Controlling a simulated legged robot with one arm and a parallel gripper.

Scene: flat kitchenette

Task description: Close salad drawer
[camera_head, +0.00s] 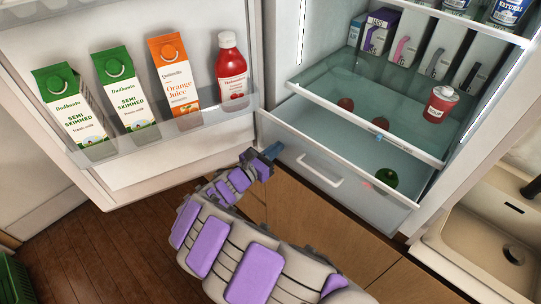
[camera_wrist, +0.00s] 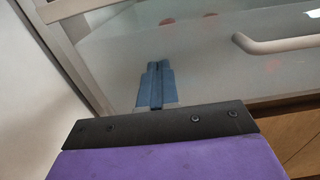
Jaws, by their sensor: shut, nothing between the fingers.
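The salad drawer (camera_head: 290,136) is at the bottom of the open fridge. Its clear front stands out ahead of the shelf above, so it looks partly open. A pale bar handle (camera_head: 321,172) is on its front, also in the wrist view (camera_wrist: 278,45). A round green item (camera_head: 386,179) and a pinkish one show in the drawer. My gripper (camera_head: 276,150) is shut and empty, with blue fingers at the left part of the drawer front, left of the handle. In the wrist view the fingers (camera_wrist: 157,68) overlap the drawer front; I cannot tell whether they touch it.
The open fridge door (camera_head: 150,175) is at the left, its rack holding cartons and a red bottle (camera_head: 232,72). A glass shelf (camera_head: 345,90) with a red cup (camera_head: 440,104) is above the drawer. Wooden cabinet fronts (camera_head: 310,220) are below; a sink (camera_head: 490,235) is at the right.

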